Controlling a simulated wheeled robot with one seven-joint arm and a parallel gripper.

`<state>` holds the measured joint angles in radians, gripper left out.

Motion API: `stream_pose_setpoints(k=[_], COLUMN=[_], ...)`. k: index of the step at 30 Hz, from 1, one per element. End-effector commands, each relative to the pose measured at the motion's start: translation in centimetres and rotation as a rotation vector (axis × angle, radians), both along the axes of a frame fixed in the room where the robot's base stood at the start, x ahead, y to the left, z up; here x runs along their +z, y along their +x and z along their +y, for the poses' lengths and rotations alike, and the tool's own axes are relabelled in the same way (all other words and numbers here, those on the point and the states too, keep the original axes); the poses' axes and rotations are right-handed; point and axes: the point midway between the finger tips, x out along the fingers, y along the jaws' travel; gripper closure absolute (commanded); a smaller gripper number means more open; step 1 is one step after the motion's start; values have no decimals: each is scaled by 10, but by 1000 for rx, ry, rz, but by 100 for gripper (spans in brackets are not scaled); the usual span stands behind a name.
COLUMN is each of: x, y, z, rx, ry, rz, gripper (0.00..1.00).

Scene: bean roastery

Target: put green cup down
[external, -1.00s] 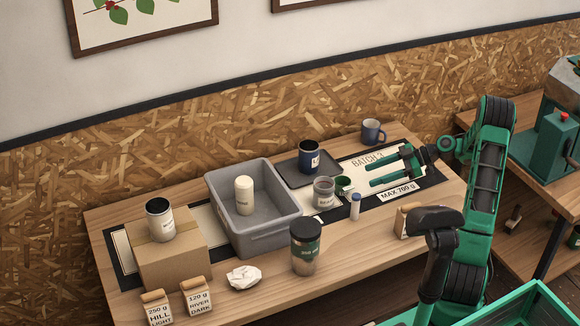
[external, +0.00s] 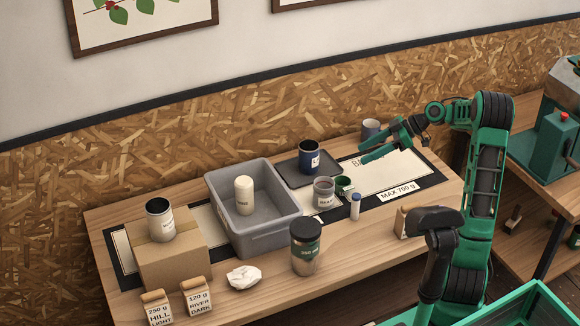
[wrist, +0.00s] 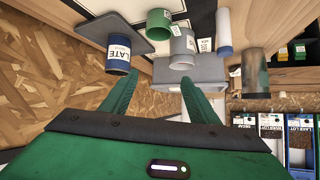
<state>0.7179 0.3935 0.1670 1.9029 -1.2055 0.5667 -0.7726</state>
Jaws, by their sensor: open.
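The small green cup (external: 345,184) stands upright on the bench, just right of and partly behind a clear-grey jar (external: 324,194) in the external view. It also shows at the top of the wrist view (wrist: 159,22), beside the grey jar (wrist: 182,48). My gripper (external: 364,153) is open and empty, raised above the mat, up and to the right of the cup in the external view. Its two fingers spread apart in the wrist view (wrist: 160,92) with nothing between them. The cup is apart from the fingers.
A dark tray (external: 331,180) holds a dark blue can (external: 309,158). A white tube (external: 355,207), tumbler (external: 306,258) and grey bin (external: 278,226) stand nearby. The mat's right part (external: 410,168) is clear.

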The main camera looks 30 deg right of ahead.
Motion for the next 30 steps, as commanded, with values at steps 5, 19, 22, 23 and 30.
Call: stream_pose_setpoints(k=[5, 19, 22, 23, 30], x=[-9, 7, 16, 18, -14], y=[8, 6, 2, 1, -3], z=[20, 58, 59, 59, 57], rx=[-59, -505, -588, -609, -666], ry=[-104, -437, -460, -465, -477], rz=[95, 342, 359, 363, 381], gripper=[45, 45, 45, 45, 45])
